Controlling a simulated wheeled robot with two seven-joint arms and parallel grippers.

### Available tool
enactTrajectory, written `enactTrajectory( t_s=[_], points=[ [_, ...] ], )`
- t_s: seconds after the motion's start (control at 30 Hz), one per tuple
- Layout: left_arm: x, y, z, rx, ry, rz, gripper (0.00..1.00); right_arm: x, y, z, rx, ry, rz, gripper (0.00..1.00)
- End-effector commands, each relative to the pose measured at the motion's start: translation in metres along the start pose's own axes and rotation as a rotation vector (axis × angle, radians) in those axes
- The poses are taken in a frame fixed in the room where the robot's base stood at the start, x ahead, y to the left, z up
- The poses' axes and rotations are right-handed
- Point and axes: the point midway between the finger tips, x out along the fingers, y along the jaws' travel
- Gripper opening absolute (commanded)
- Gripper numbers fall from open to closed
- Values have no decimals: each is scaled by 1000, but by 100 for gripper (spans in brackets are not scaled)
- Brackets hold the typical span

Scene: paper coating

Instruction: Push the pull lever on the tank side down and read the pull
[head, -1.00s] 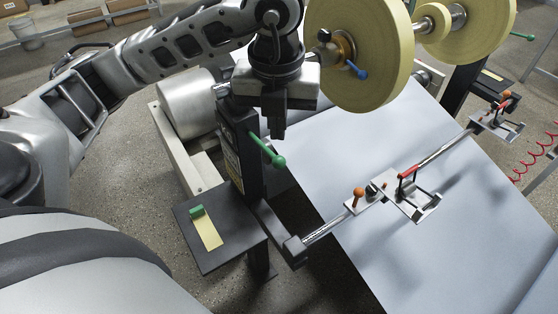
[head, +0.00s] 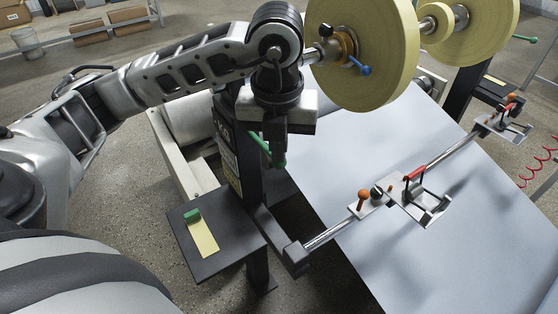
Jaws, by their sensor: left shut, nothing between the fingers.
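The pull lever is a green rod with a round knob (head: 279,163) on the side of a dark upright post (head: 228,155), slanting down to the right. My left gripper (head: 276,160) hangs straight down in front of the lever, fingers shut with nothing in them, its tips close by the knob. The gripper hides part of the rod, and I cannot tell whether it touches. A pale label shows on the post, but any pull reading is too small to make out. My right gripper is out of view.
A yellow paper roll (head: 365,60) with a blue-knobbed handle is close at the right. A white web (head: 330,180) slopes below, crossed by a rail with a red-handled clamp (head: 414,173). A dark shelf (head: 225,257) holds a yellow strip and green block.

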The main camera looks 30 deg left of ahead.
Motion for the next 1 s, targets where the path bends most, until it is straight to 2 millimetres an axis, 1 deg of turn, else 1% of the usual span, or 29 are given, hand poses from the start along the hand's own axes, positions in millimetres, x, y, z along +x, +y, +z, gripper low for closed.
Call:
enactTrajectory(
  t_s=[0.17,0.27,0.37,0.6,0.67,0.7,0.87,1.0],
  points=[
    [0,0,0,-1,1,2,0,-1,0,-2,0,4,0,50],
    [4,0,0,-1,1,2,0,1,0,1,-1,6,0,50],
    [13,0,-1,-1,1,3,0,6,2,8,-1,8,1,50],
    [43,0,-4,-1,1,2,0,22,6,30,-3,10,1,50],
    [46,0,-5,0,1,2,0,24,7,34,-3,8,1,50],
    [40,0,-4,0,1,2,0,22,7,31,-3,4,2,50],
    [38,0,-6,2,2,2,0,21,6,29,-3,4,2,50],
    [30,0,-23,7,3,2,0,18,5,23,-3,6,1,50]
  ],
)
